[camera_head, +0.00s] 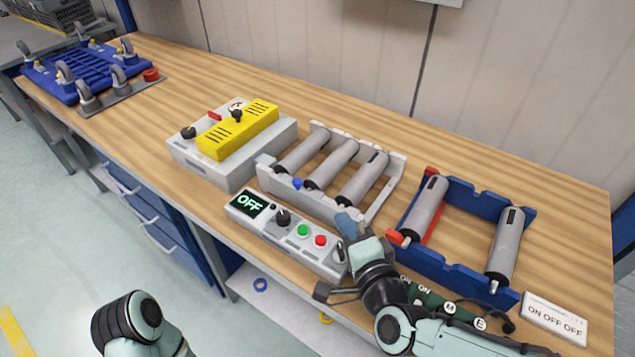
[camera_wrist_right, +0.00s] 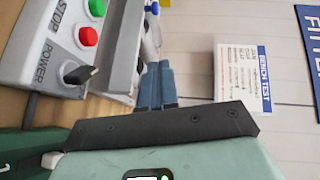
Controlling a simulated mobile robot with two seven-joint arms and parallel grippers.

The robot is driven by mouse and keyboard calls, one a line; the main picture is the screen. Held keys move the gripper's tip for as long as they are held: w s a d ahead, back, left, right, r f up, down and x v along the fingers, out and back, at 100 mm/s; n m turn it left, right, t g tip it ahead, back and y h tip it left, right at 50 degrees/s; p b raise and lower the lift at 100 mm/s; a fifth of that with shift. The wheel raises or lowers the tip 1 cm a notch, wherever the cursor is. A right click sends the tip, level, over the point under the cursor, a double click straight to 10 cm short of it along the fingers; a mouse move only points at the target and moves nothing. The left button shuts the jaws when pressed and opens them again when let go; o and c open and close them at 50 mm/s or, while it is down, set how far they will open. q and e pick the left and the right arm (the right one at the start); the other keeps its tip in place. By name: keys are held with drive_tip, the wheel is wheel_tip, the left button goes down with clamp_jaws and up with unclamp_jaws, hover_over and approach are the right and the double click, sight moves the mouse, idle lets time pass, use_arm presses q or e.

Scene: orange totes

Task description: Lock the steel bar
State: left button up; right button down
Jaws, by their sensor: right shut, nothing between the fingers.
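A blue frame (camera_head: 440,265) on the bench's right part holds two grey steel bars, a left one (camera_head: 424,208) and a right one (camera_head: 506,246). Red parts sit by the left bar: a near block (camera_head: 402,237) and a far one (camera_head: 432,171). A light grey rack (camera_head: 391,193) to the left holds three similar bars (camera_head: 331,163). I cannot tell which bar is meant. My right gripper (camera_head: 347,224) is shut and empty, between the rack and the control box. Its blue fingers (camera_wrist_right: 157,85) touch each other in the wrist view. My left gripper is out of view.
A control box (camera_head: 263,224) reading OFF lies before the rack; its knob and buttons show in the wrist view (camera_wrist_right: 75,72). A yellow-topped device (camera_head: 237,130) stands left. An ON/OFF sign (camera_head: 555,318) is at the front right. The bench's back strip is clear.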

sight(313, 196)
drive_tip(key=shift+s+a, duration=0.1)
drive_tip(key=a+x, duration=0.1)
drive_tip(key=x, duration=0.7)
drive_tip(key=s+a+p+x, duration=0.1)
drive_tip(key=x, duration=0.4)
drive_tip(key=shift+a+f, duration=0.2)
drive_tip(key=shift+a, duration=0.1)
